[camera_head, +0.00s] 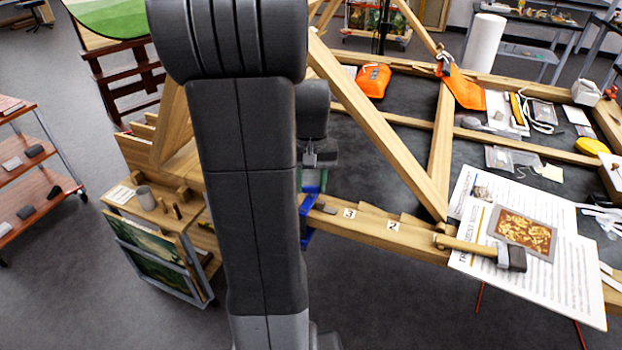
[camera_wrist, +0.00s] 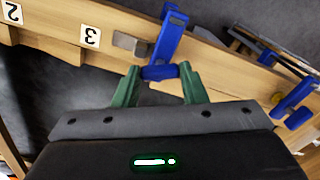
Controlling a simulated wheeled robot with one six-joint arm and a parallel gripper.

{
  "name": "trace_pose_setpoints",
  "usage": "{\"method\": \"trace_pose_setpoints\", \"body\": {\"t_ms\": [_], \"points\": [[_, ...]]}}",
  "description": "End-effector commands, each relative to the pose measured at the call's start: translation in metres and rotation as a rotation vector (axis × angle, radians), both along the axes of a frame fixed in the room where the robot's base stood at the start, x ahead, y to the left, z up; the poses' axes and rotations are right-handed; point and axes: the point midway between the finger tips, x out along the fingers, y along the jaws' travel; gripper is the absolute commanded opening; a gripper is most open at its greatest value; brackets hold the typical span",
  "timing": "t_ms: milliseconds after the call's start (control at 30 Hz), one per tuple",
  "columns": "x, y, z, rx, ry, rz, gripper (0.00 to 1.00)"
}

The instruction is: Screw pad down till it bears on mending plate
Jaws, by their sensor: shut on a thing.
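A blue clamp (camera_wrist: 168,38) sits on the wooden beam (camera_wrist: 215,62) in the wrist view. My gripper (camera_wrist: 160,73) has its green fingers on either side of the clamp's short blue end piece and is shut on it. A grey metal mending plate (camera_wrist: 130,44) lies on the beam just left of the clamp. In the head view the clamp (camera_head: 307,228) shows beside my arm, and the plate (camera_head: 325,207) lies to its right. The clamp's pad is not clearly visible, so I cannot tell whether it touches the plate.
Another blue clamp (camera_wrist: 293,105) is on the beam at the right of the wrist view. Number labels (camera_wrist: 90,36) mark the beam. A mallet (camera_head: 480,248) lies across papers (camera_head: 550,275) at the right. A slanting wooden strut (camera_head: 375,125) rises near my arm.

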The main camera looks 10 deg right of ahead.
Motion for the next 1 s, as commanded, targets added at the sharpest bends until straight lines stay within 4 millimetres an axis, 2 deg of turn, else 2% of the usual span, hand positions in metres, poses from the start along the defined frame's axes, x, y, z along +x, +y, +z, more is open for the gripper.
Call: {"method": "trace_pose_setpoints", "body": {"t_ms": [1000], "points": [[0.0008,-0.0003,0.0016,-0.001,-0.003,-0.964,0.15]]}}
